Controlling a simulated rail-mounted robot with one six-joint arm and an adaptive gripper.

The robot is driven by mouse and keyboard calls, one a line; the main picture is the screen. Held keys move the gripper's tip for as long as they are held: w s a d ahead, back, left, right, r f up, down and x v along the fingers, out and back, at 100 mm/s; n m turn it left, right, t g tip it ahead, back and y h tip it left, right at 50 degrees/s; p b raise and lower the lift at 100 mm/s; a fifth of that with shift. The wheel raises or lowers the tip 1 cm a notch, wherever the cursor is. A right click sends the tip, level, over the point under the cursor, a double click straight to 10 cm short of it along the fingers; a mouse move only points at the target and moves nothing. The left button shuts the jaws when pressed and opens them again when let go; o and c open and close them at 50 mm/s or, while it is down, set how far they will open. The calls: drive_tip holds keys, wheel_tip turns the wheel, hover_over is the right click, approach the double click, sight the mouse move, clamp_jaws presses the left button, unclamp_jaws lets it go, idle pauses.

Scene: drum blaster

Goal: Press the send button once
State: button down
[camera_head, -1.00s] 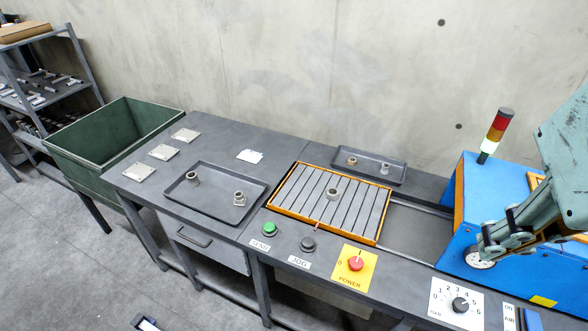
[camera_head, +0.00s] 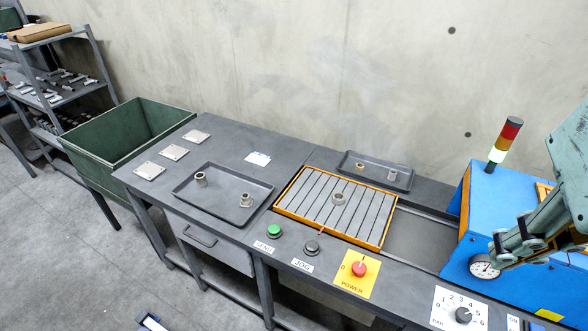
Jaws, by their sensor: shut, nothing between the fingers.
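The green send button (camera_head: 274,231) stands on the front of the grey bench, just behind its white SEND label (camera_head: 264,246). It is uncovered and nothing touches it. My gripper (camera_head: 497,247) is at the right edge of the head view, shut and empty, in front of the blue machine. It is well to the right of the send button, beyond the power switch.
A dark JOG button (camera_head: 312,247) and a red knob on a yellow POWER plate (camera_head: 358,273) sit right of the send button. A slatted orange-framed tray (camera_head: 292,208) holds a ring behind them. A grey tray (camera_head: 218,216) with two fittings lies left.

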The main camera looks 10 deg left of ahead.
drive_tip(key=w+f+g+h+p, duration=0.3)
drive_tip(key=w+g+h+p, duration=0.15)
drive_tip(key=w, duration=1.55)
drive_tip(key=w+a+f+n+t+h+b, duration=0.1)
drive_tip(key=w+a+f+n+t, duration=0.1)
drive_tip(key=w+a+f+n, duration=0.25)
drive_tip(key=w+a+f+n+t+h+b, duration=0.1)
drive_tip(key=w+a+f+n+t+h, duration=0.15)
drive_tip(key=w+f, duration=0.35)
drive_tip(key=w+a+f+n+t+y+b, duration=0.1)
drive_tip(key=w+a+f+n+t+b, duration=0.1)
drive_tip(key=w+a+f+n, duration=0.45)
drive_tip(key=w+a+f+n+t+y+b, duration=0.1)
drive_tip(key=a+f+n+t+b, duration=0.15)
drive_tip(key=a, duration=0.65)
drive_tip(key=s+a+f+n+y+b, duration=0.1)
drive_tip(key=a+f+n+y, duration=0.1)
drive_tip(key=a+f+n, duration=0.2)
drive_tip(key=s+a+f+n+y+b, duration=0.1)
drive_tip(key=s+a+f+n+y, duration=0.1)
drive_tip(key=a+f+n, duration=0.2)
drive_tip(key=a+f, duration=0.3)
drive_tip(key=a, duration=0.5)
drive_tip(key=shift+s+f+t, duration=0.15)
drive_tip(key=shift+f+t, duration=0.2)
drive_tip(key=shift+f+b, duration=0.15)
drive_tip(key=shift+b, duration=0.15)
